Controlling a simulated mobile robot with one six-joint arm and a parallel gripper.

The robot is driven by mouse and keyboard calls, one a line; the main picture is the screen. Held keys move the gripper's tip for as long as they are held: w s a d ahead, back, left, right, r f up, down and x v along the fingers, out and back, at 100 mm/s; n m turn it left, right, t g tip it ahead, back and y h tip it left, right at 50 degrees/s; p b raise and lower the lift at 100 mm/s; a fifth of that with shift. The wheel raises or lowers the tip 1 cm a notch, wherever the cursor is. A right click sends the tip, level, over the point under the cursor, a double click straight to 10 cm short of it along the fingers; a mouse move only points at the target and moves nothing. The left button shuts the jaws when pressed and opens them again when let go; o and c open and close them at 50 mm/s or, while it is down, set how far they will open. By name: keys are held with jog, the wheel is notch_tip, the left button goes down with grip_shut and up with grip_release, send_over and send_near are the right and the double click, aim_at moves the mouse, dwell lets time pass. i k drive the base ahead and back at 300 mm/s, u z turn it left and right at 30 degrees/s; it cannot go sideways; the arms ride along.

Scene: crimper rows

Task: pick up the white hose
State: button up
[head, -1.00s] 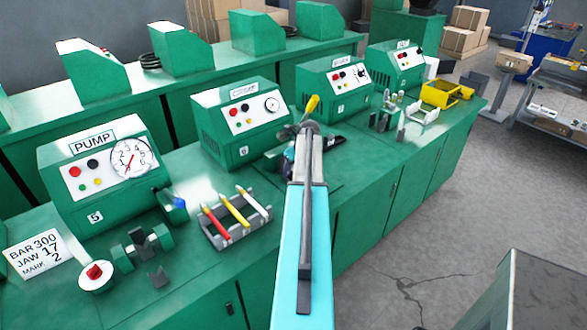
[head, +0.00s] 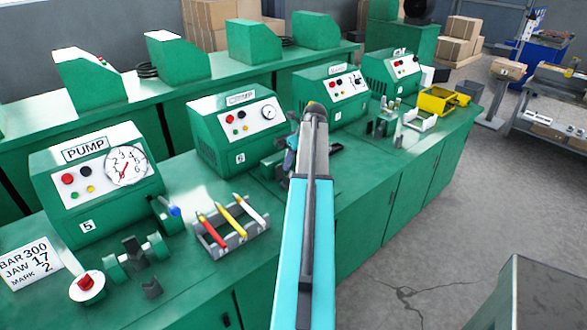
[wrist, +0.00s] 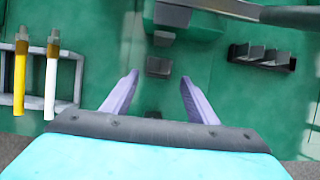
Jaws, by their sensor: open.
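The white hose (head: 252,210) lies at the right end of a grey rack (head: 232,241) on the green bench, beside a yellow hose (head: 231,216) and a red one (head: 212,229). In the wrist view the white hose (wrist: 51,82) is at the left, next to the yellow hose (wrist: 20,75); the red one is out of that view. My gripper (wrist: 160,82) is open and empty, to the right of the white hose and apart from it. In the head view my arm hides most of the gripper.
The crimp machine (head: 237,127) stands behind the rack, and the pump unit (head: 98,180) stands to the left. Small dark blocks (wrist: 158,67) lie beyond my fingers. A dark slotted holder (wrist: 262,57) is at the right. Green bench top is bare between rack and gripper.

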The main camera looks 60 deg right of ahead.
aim_at(236, 197)
jog(key=k, duration=1)
